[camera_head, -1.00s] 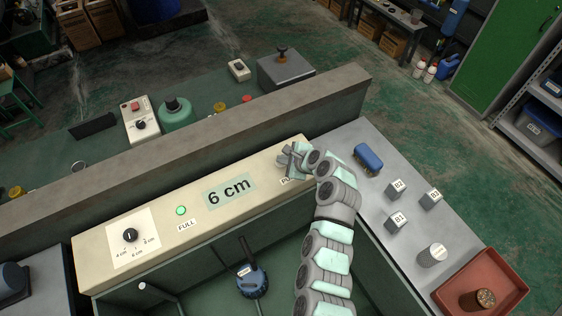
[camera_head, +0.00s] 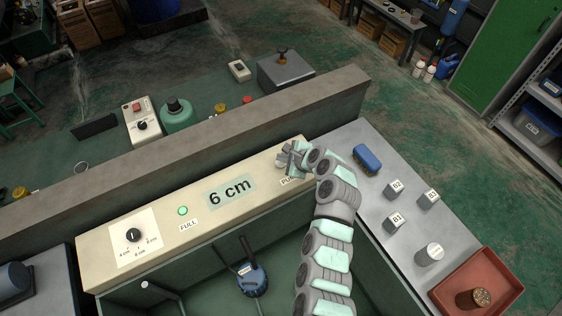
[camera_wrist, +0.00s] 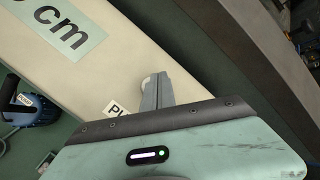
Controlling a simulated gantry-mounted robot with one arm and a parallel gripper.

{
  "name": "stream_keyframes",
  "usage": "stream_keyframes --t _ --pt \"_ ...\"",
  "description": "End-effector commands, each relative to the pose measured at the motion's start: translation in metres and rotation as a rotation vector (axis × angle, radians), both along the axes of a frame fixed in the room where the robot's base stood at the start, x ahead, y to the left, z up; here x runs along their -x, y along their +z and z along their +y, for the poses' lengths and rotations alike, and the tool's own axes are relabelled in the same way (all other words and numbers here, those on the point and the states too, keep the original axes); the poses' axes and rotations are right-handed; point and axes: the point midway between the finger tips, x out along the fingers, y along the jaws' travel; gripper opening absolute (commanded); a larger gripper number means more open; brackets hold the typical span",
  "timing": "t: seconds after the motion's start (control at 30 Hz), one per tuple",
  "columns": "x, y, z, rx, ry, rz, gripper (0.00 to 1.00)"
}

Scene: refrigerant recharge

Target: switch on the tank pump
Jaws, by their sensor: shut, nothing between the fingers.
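The cream control panel (camera_head: 268,178) runs along the tank's back edge. Its pump label (camera_head: 288,181) is partly covered by my gripper in the head view and shows as "PU" in the wrist view (camera_wrist: 114,110). My gripper (camera_head: 285,158) is shut and empty, with its fingers at the panel beside that label. In the wrist view the shut fingers (camera_wrist: 157,88) hide most of a small pale rounded part (camera_wrist: 146,82), seemingly the pump's switch. I cannot tell whether they touch it or what position it is in. A blue pump (camera_head: 252,281) stands in the tank.
A green lamp (camera_head: 182,211) is lit above the FULL label, left of the "6 cm" display (camera_head: 230,192). A dial (camera_head: 134,235) sits at the panel's left end. A raised grey ledge (camera_head: 190,146) runs behind the panel. Labelled blocks (camera_head: 429,199) and a red tray (camera_head: 500,283) lie right.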

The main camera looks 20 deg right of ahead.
Motion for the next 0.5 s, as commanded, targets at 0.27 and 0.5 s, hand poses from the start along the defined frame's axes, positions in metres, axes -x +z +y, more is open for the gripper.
stream_keyframes --t 0.27,0.5 --pt "0.000 0.034 0.000 0.000 0.001 -0.002 0.00" --pt "0.000 0.054 0.000 0.000 0.001 -0.001 0.00"
